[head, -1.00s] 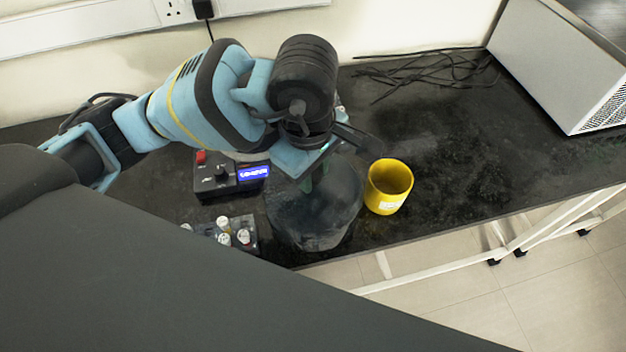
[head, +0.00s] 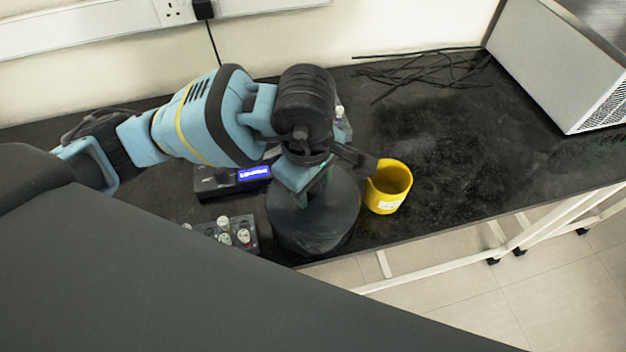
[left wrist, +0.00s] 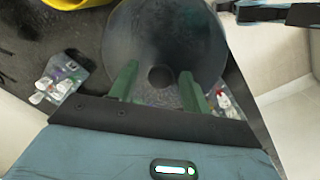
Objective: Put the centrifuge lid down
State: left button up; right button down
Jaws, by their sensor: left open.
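The centrifuge lid (head: 312,228) is a dark grey round piece at the front edge of the black bench, between the tube rack and the yellow mug. It also shows in the left wrist view (left wrist: 165,38), with a dark round spot at its middle. My left gripper (head: 316,186) is over the lid. In the left wrist view its green fingers (left wrist: 158,78) are apart, one on each side of that middle spot, with nothing clamped between them. A dark device with a lit blue display (head: 252,174) stands behind the lid to the left, partly hidden by my arm.
A yellow mug (head: 388,200) stands close to the lid's right. A rack (head: 237,237) with several capped tubes is at its left. Thin black cables (head: 430,72) lie at the back, and a grey cabinet (head: 550,65) stands at the right. The bench between mug and cabinet is clear.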

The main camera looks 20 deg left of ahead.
pick_arm(q)
jog(key=shift+r, duration=0.15)
notch_tip(320, 180, up, 12)
jog(key=shift+s+a+p, duration=0.15)
jog(key=shift+s+p, duration=0.3)
pick_arm(e)
jog(key=shift+w+r, duration=0.4)
jog(key=shift+r, duration=0.1)
pick_arm(q)
jog(key=shift+f, duration=0.2)
pick_arm(e)
jog(key=shift+s, duration=0.15)
